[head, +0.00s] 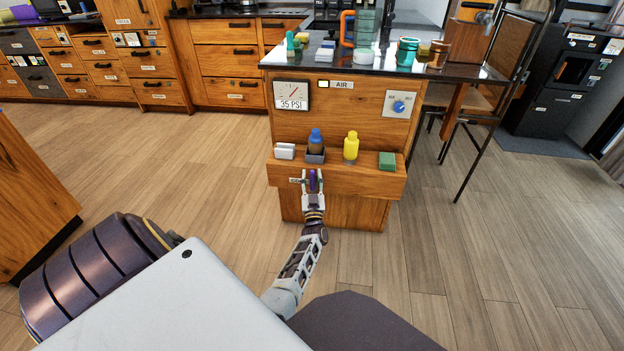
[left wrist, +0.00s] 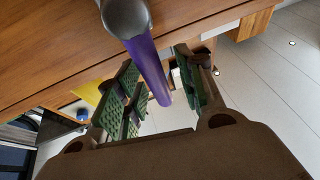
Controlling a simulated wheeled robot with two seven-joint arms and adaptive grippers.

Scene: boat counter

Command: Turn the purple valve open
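The purple valve handle (head: 312,179) is a slim lever on the front of the wooden counter's lower ledge. In the left wrist view the purple lever (left wrist: 149,72) reaches out from a round grey metal hub (left wrist: 126,14). My left gripper (head: 312,186) is at the lever, in front of the ledge. In the left wrist view its two green-padded fingers (left wrist: 156,84) stand apart on either side of the lever, with gaps visible on both sides. The lever's end lies between the fingers. My right gripper is not in view.
On the ledge stand a white block (head: 285,151), a blue-capped bottle (head: 316,139) in a dark holder, a yellow bottle (head: 351,147) and a green block (head: 387,161). Above are a gauge panel (head: 291,95) reading 35 PSI and a blue knob (head: 399,106). The floor around is clear.

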